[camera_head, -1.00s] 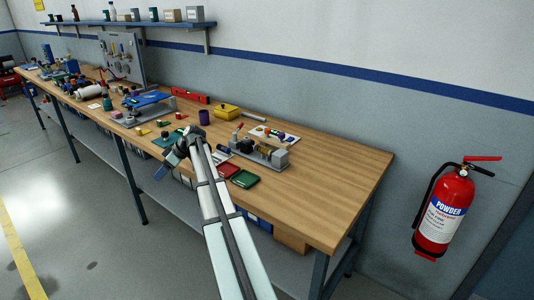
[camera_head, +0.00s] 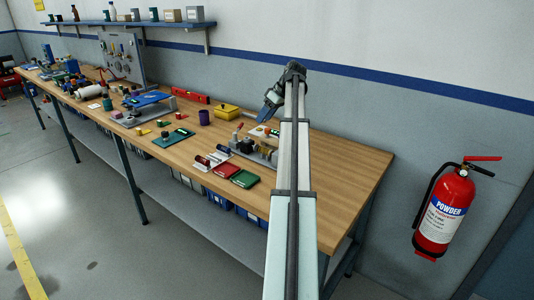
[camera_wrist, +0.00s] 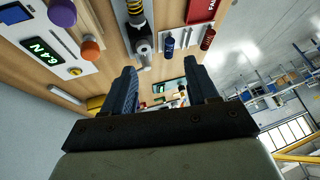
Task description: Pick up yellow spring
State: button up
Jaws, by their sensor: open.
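The yellow spring (camera_wrist: 137,10) shows at the top edge of the wrist view as yellow coils with black, in line with a grey cylinder of a fixture. It is cut off by the frame. In the head view, the grey bench fixture (camera_head: 246,151) stands on the wooden workbench, partly behind my arm; the spring is too small there to make out surely. My gripper (camera_wrist: 163,80) is open and empty, its two dark fingers apart from the spring. In the head view my gripper (camera_head: 267,112) is raised above the back of the fixture.
Red (camera_head: 225,169) and green (camera_head: 244,179) trays lie in front. A yellow box (camera_head: 227,111) and purple cup (camera_head: 204,117) stand left. The bench's right end (camera_head: 350,170) is clear.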

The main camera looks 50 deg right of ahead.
jog(key=m, duration=0.2)
send_near(267, 152)
jog(key=shift+g, duration=0.4)
jog(key=shift+w+a+f, duration=0.15)
jog(key=shift+w+f, duration=0.85)
jog(key=shift+f, duration=0.25)
jog(key=shift+w+a+f, duration=0.15)
jog(key=shift+w+f, duration=0.8)
jog(key=shift+f, duration=0.35)
jog(key=shift+w+a+f, duration=0.15)
jog(key=shift+w+f, duration=0.85)
jog(key=shift+f, duration=0.25)
grip_shut()
jog(key=shift+r, duration=0.1)
